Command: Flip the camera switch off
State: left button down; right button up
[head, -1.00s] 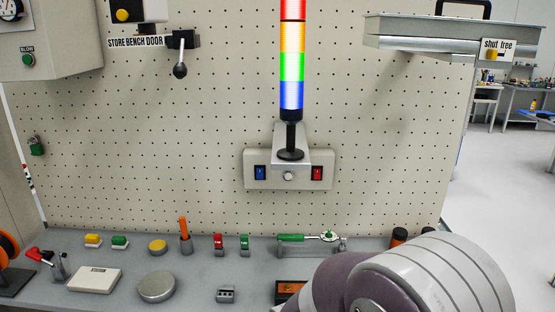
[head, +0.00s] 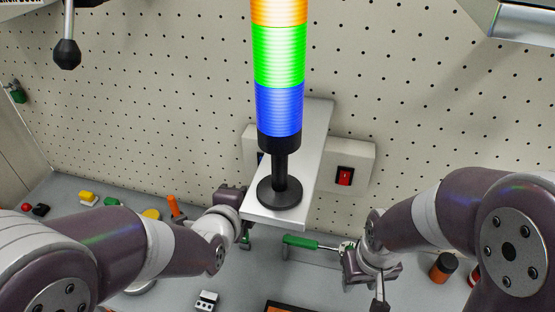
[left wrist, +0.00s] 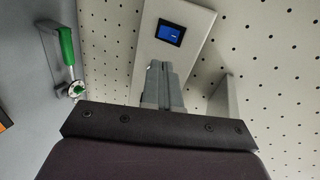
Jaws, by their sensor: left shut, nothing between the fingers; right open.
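A grey switch box (head: 360,155) is on the pegboard behind the light tower. It has a red rocker switch (head: 344,176) on the right and a blue rocker switch (left wrist: 169,33) on the left. I cannot read any label naming a camera switch. My left gripper (left wrist: 163,80) is shut and empty, its tips pointing at the box below the blue switch. I cannot tell if they touch. In the head view its tips are hidden behind the tower's bracket. My right gripper (head: 379,296) is open, low over the bench.
The light tower (head: 279,110) stands on a white bracket (head: 313,140) jutting out between my arms. Small buttons and blocks are at left.

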pick_arm(q)
jog(key=p+x, duration=0.5)
jog(key=x, duration=0.7)
jog(key=shift+w+a+m, duration=0.2)
jog(key=shift+w+m, duration=0.2)
pick_arm(e)
jog(key=r, duration=0.3)
jog(key=s+a+r, duration=0.1)
jog(key=r, duration=0.1)
jog(key=shift+r, duration=0.2)
jog(key=shift+d, duration=0.1)
